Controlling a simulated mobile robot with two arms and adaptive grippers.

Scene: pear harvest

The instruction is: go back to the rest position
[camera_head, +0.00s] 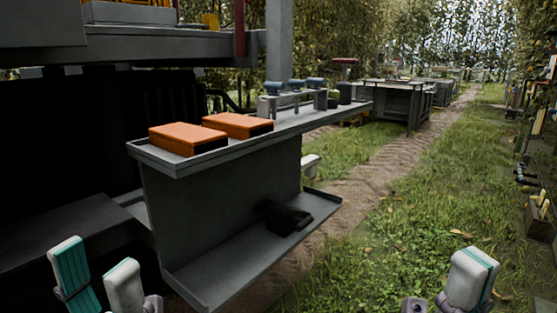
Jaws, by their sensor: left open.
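My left gripper (96,262) is at the lower left edge of the head view, in front of the grey bench. Its two pale fingers, one with a teal pad, stand apart with nothing seen between them. My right gripper (470,278) is at the lower right edge, over the grass. One pale finger with a teal stripe shows, and a grey joint shows to its left. The rest is cut off by the frame, so its opening cannot be judged.
A grey bench (228,211) stands ahead on the left with two orange boxes (187,137) (237,124) on top. A dark object (287,217) lies on its lower shelf. Crates (395,98) stand farther back. A grass strip (400,215) and dirt track (372,185) run clear. Items line the right edge.

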